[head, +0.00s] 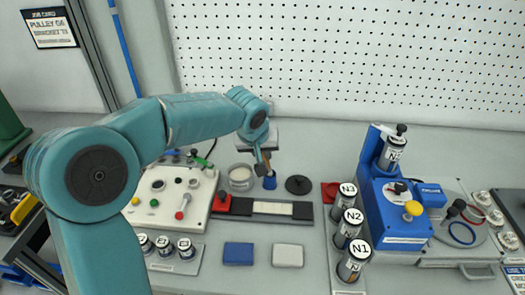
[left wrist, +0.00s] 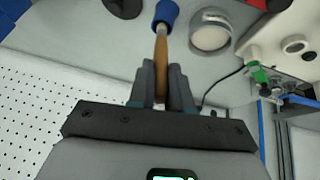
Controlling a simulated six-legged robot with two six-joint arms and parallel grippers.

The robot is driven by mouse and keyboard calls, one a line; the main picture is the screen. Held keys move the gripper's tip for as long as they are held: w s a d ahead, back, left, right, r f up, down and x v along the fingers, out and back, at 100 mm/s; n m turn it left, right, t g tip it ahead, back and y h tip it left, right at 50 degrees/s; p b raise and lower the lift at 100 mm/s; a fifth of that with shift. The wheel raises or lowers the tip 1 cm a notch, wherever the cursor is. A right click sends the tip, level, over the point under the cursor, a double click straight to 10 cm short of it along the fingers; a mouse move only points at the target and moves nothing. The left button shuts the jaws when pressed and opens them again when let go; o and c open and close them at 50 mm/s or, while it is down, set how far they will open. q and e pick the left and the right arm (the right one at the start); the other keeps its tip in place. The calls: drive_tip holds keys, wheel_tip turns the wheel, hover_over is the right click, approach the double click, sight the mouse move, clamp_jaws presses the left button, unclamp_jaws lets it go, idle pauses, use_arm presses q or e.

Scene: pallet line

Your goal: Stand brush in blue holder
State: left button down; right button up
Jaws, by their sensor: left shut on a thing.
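My left gripper (head: 264,157) points down at the middle of the bench and is shut on the brush (head: 267,166). In the left wrist view, the gripper (left wrist: 162,75) grips the brown handle of the brush (left wrist: 161,55), whose pale metal part points toward the blue holder (left wrist: 166,13). The small blue holder (head: 270,181) is on the bench directly below the gripper. The far end of the brush meets the holder in both views; I cannot tell how deep it sits. The brush looks near upright. My right gripper is not in view.
A round pale-topped tin (head: 240,178) stands close left of the holder, and a black disc (head: 299,185) lies to its right. A black strip fixture (head: 225,205) lies in front. A control panel (head: 165,200) is left; labelled cylinders (head: 348,230) and a blue machine (head: 390,205) are right.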

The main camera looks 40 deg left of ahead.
use_arm(q)
drive_tip(key=shift+s+f, duration=0.1)
drive_tip(key=shift+f, duration=0.15)
drive_tip(key=shift+f+b, duration=0.1)
drive_tip(key=shift+b, duration=0.3)
drive_tip(key=c, duration=1.1)
unclamp_jaws()
drive_tip(key=shift+o, duration=0.2)
drive_tip(key=shift+r+p, duration=0.3)
drive_tip(key=shift+p, duration=0.1)
drive_tip(key=shift+r+p, duration=0.55)
drive_tip(key=v, duration=1.1)
drive_tip(key=shift+s+r+b, duration=0.2)
drive_tip(key=shift+b, duration=0.25)
